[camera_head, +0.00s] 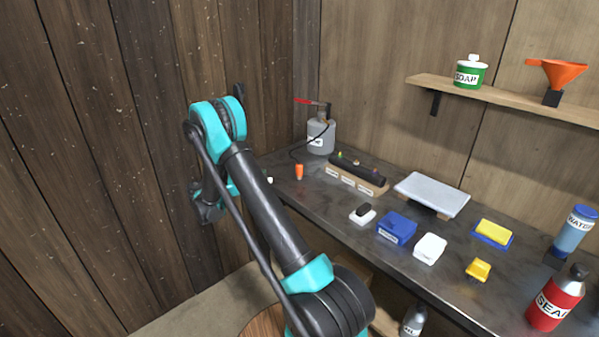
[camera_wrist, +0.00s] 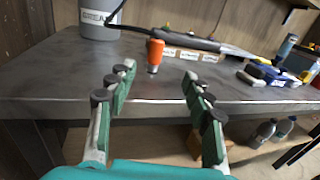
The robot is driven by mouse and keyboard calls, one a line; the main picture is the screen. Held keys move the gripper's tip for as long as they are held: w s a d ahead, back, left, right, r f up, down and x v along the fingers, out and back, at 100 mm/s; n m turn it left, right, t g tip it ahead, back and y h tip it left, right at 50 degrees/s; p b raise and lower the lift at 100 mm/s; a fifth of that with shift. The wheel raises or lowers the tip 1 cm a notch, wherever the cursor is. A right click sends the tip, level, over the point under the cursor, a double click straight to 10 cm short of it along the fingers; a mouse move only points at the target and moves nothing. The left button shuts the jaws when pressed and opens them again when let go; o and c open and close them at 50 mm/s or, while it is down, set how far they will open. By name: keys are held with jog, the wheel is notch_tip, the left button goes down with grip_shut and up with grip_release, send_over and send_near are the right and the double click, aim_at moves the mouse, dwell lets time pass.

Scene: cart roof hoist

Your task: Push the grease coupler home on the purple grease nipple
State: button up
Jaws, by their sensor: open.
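The grease coupler (camera_head: 299,172) is orange and stands on the bench on the end of a black hose. It also shows in the wrist view (camera_wrist: 155,50), ahead of the gap between my fingers and apart from them. My gripper (camera_wrist: 158,85) is open and empty at the bench's front edge; the arm hides much of it in the head view. The nipple block (camera_head: 355,178) is a light base with white labels and a dark bar carrying small coloured nipples. I cannot clearly make out which nipple is purple.
The grey grease can (camera_head: 320,138) with a red lever stands in the back corner. A grey pad (camera_head: 433,194), blue box (camera_head: 396,228), white block (camera_head: 430,248) and red bottle (camera_head: 555,300) occupy the bench to the right. The bench edge (camera_wrist: 150,104) lies below my fingers.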

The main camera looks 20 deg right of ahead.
send_near(299, 168)
jog(key=d, duration=0.2)
jog(key=w+d, duration=0.1)
jog(key=d, duration=0.1)
jog(key=shift+w+d, duration=0.1)
jog(key=shift+d, duration=0.3)
jog(key=shift+w+d+f, duration=0.1)
jog(key=shift+w+d, duration=0.1)
jog(key=shift+d, duration=0.8)
jog(key=shift+w+d+f, duration=0.15)
jog(key=shift+d, duration=0.8)
jog(key=shift+w+d+f, duration=0.1)
jog(key=shift+w+d, duration=0.1)
jog(key=shift+d, duration=0.8)
grip_shut()
notch_tip(299, 168, up, 19)
jog(key=s+d+f, duration=0.1)
jog(key=s+d, duration=0.8)
jog(key=d, duration=0.3)
jog(key=s+d+f, duration=0.1)
jog(key=s+d, duration=0.7)
jog(key=d, duration=0.4)
jog(key=shift+s+d+f, duration=0.15)
jog(key=shift+s+d, duration=0.1)
jog(key=shift+s, duration=0.1)
